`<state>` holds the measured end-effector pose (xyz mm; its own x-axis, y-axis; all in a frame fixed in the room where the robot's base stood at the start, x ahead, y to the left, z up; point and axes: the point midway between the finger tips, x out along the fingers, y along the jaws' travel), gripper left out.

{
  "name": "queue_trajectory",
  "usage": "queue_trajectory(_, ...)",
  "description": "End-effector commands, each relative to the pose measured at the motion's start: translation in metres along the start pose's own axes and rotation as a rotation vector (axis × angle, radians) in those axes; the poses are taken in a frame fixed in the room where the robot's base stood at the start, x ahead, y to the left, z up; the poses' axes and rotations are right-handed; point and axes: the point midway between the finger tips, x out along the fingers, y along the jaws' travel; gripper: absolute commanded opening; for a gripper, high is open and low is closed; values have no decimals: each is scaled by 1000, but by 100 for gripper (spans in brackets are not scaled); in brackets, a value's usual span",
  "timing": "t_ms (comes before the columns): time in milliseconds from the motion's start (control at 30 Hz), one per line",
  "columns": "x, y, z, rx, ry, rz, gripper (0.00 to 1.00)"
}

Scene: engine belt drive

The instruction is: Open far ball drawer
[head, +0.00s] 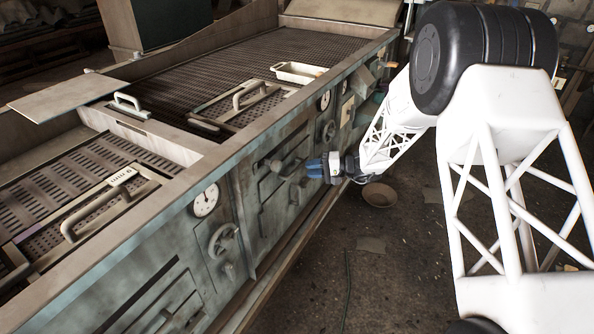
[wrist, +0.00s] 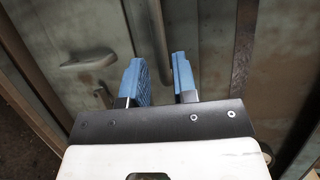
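The front of the long green-grey machine has a panel with drawer-like fronts and handles (head: 277,167); I cannot tell for certain which is the far ball drawer. No drawer there looks clearly pulled out. My gripper (head: 318,167) is just in front of this panel, its blue fingers pointing at it. In the wrist view the fingers of my gripper (wrist: 163,80) are apart with nothing seen between their tips. A long grey bar (wrist: 150,40) lies beyond the gap, and a rounded handle (wrist: 92,60) is to the left. I cannot tell whether the fingers touch the bar.
Gauges and a handwheel (head: 224,240) sit on the machine front to the left. The machine's top holds grates, lids with handles and a small tray (head: 298,72). A round bowl (head: 379,195) is on the floor below my arm. The floor in front is mostly clear.

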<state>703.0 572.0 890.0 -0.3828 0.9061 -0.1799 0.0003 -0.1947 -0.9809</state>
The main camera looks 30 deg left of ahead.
Motion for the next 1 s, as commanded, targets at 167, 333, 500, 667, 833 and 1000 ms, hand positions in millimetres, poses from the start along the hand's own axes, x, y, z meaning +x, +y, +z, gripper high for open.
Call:
queue_trajectory(167, 24, 1, 0, 1, -1, 1, 26)
queue_trajectory(333, 42, 0, 0, 0, -1, 0, 26)
queue_trajectory(500, 52, 0, 0, 0, 0, 0, 26)
queue_trajectory(667, 54, 0, 0, 0, 0, 0, 26)
queue_trajectory(833, 54, 0, 0, 0, 0, 0, 26)
queue_trajectory(1000, 54, 0, 0, 0, 0, 0, 5)
